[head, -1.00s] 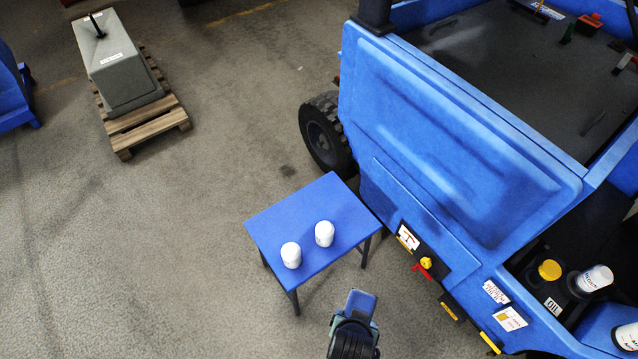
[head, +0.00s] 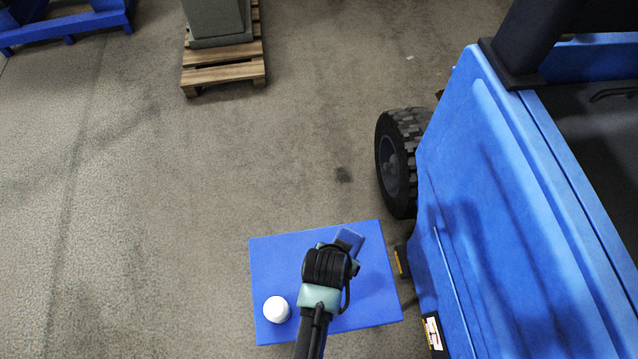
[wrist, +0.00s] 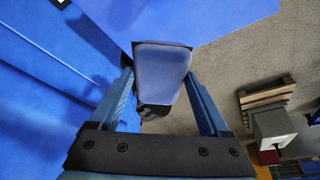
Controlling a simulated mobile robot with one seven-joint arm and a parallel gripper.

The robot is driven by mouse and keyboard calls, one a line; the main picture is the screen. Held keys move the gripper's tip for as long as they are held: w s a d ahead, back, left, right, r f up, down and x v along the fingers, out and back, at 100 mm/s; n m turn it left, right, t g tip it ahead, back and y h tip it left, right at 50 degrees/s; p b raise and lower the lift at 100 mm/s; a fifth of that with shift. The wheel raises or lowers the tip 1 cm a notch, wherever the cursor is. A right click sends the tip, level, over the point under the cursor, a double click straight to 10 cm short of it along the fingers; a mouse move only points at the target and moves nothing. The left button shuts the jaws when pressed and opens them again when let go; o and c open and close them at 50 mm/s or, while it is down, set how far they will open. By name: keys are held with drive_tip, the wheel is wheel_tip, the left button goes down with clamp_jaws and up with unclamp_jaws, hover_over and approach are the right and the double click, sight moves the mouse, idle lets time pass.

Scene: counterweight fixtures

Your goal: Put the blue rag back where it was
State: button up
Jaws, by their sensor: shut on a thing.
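My gripper (wrist: 158,77) is shut on the blue rag (wrist: 161,62), which sits as a folded-looking pad between the two fingers in the wrist view. The rag also shows in the head view (head: 350,238) at the end of my arm. There my gripper is in front of the blue table (head: 272,256), over its upper right part in the picture. I cannot tell the height of the rag above the tabletop. One white canister (head: 277,309) stands on the table's lower left. My arm hides the middle of the tabletop.
A blue vehicle (head: 500,200) with a black tyre (head: 399,160) stands close to the table's right side. A wooden pallet (head: 225,66) with a grey block (head: 218,20) is at the back. Open concrete floor (head: 150,180) lies left of the table.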

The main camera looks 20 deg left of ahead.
drive_tip(key=shift+m+h, duration=0.4)
drive_tip(key=shift+m, duration=0.3)
drive_tip(key=a+f+b, duration=0.2)
drive_tip(key=f+b, duration=0.3)
drive_tip(key=f, duration=0.1)
drive_tip(key=w+a+f+b, duration=0.1)
drive_tip(key=a+f+b, duration=0.2)
drive_tip(key=f+b, duration=0.2)
drive_tip(key=w+a+f+b, duration=0.1)
drive_tip(key=a+f+b, duration=0.1)
drive_tip(key=f+b, duration=0.3)
wheel_tip(320, 180, down, 2)
drive_tip(key=shift+a+f, duration=0.15)
drive_tip(key=o, duration=1)
